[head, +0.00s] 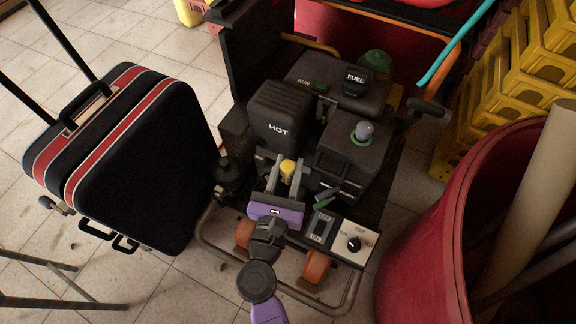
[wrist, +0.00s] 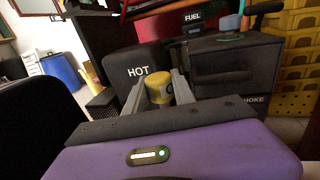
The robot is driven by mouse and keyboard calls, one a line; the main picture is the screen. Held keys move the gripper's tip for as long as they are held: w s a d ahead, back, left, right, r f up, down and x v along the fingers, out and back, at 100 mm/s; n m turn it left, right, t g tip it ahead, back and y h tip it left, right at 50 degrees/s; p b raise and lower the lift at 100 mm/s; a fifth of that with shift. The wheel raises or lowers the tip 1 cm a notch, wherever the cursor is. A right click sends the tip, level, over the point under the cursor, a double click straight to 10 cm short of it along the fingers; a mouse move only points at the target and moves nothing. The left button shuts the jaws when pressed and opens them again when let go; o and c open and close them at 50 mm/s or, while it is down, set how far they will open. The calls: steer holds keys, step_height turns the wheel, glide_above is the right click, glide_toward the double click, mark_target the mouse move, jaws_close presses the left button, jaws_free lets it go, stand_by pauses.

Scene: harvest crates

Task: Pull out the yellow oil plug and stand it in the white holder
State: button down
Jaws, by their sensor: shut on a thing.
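The yellow oil plug (head: 287,167) is at the front of the dark generator, between the two fingers of my gripper (head: 286,175). In the wrist view, my gripper (wrist: 158,92) is shut on the yellow plug (wrist: 158,86), one grey finger on each side. The plug's lower end is hidden by my gripper, so I cannot tell whether it is still seated in its hole. I cannot make out the white holder in either view.
The HOT-marked cover (head: 278,118) is close behind my gripper, with the FUEL cap (head: 354,82) farther back. A black suitcase (head: 135,150) stands at left. A red barrel (head: 425,240) and yellow crates (head: 500,95) crowd the right.

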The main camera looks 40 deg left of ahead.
steer(key=shift+r+p, duration=2.4)
steer(key=shift+r, duration=0.25)
steer(key=shift+d, duration=0.1)
